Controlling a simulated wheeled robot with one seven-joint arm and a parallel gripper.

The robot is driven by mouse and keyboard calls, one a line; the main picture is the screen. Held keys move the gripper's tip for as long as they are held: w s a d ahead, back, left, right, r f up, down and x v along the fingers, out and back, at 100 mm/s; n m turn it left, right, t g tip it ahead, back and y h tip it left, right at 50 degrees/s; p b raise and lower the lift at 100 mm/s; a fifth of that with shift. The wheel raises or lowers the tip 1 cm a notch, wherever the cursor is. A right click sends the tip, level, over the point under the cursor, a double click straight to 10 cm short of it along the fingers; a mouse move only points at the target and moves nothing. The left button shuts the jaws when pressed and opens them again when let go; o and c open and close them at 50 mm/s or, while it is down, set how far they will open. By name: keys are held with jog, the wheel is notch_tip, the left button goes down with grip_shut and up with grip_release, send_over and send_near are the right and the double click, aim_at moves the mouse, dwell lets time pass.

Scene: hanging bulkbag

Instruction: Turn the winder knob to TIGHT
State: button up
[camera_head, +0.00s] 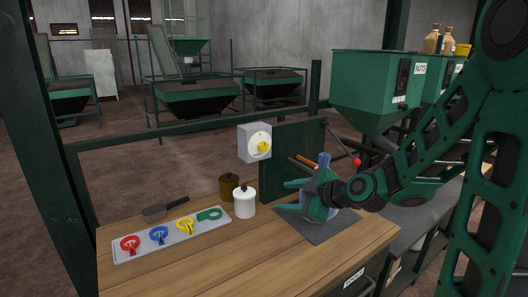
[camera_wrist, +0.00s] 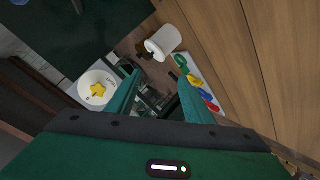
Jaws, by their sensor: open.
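The winder knob (camera_head: 263,147) is a yellow, lobed knob on a round white dial, set on the front of a grey box (camera_head: 246,140) beside a green panel. In the wrist view the knob (camera_wrist: 98,90) lies left of my fingers, apart from them. The dial's markings are too small to read, so I cannot tell its setting. My gripper (camera_head: 283,196) is open and empty, over the bench right of the white canister, lower than the knob and to its right. Its two green fingers (camera_wrist: 161,82) stand apart in the wrist view.
A white canister (camera_head: 244,202) and a brown pot (camera_head: 229,187) stand below the box. A tray (camera_head: 150,252) holds red, blue, yellow and green pieces, with a scoop (camera_head: 158,211) behind it. The green panel (camera_head: 281,150) rises behind my gripper. A red-balled lever (camera_head: 356,162) is at right.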

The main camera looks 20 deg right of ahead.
aim_at(264, 148)
jog(key=w+d+r+n+t, duration=0.1)
jog(key=w+r+t, duration=0.5)
jog(key=r, duration=0.3)
jog(key=x, duration=1)
jog(key=shift+w+f, duration=0.15)
jog(key=c, duration=1)
jog(key=shift+a, duration=0.15)
jog(key=shift+c, duration=0.2)
